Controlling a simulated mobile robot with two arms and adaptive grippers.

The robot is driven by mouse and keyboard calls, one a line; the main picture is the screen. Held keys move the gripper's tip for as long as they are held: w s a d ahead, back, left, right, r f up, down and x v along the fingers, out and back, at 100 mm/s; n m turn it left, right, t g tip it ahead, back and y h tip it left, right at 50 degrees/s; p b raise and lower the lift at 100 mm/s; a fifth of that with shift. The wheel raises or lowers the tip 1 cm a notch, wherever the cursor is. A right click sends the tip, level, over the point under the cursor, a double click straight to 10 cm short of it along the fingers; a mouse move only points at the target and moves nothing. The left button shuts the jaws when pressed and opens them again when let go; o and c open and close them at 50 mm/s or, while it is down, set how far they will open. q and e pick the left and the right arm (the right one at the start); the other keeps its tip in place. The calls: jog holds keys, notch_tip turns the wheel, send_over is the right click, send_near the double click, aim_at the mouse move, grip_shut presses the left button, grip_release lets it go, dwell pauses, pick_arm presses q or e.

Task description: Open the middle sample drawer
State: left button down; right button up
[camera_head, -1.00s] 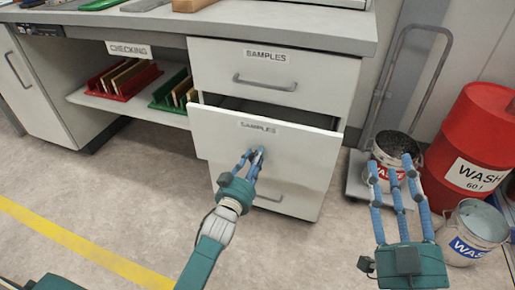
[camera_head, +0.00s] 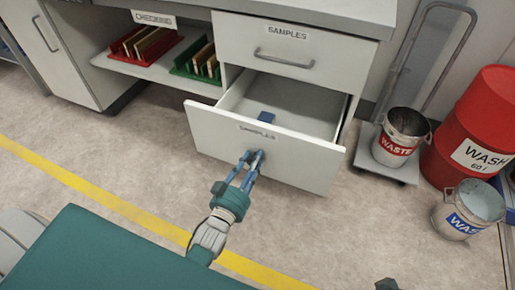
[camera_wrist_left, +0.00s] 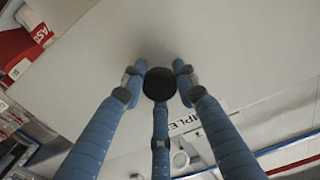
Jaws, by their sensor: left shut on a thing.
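The middle sample drawer (camera_head: 215,130), a white front with a SAMPLES label, is pulled well out below the closed top SAMPLES drawer (camera_head: 330,65). Its pale interior shows, with a small blue item (camera_head: 266,116) near the front. In the left wrist view, the blue fingers (camera_wrist_left: 160,85) close in against the pale drawer front (camera_wrist_left: 245,60).
A red WASH drum (camera_head: 480,125), a WASTE bucket (camera_head: 400,135) on a trolley and a WASH bucket (camera_head: 468,210) stand at the right. Red (camera_head: 148,45) and green (camera_head: 195,65) racks sit on the open shelf. The floor before the drawer is clear.

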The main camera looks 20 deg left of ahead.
pick_arm(q)
jog(key=s+p, duration=0.5)
jog(key=s, duration=1.1)
jog(key=shift+s+a, duration=0.25)
jog(key=shift+s, duration=0.05)
pick_arm(e)
notch_tip(320, 180, down, 14)
jog(key=g, duration=0.1)
jog(key=shift+a, duration=0.25)
pick_arm(q)
jog(key=c, duration=1.3)
grip_release()
jog(key=shift+c, duration=0.2)
jog(key=s, duration=1.2)
jog(key=shift+a, duration=0.2)
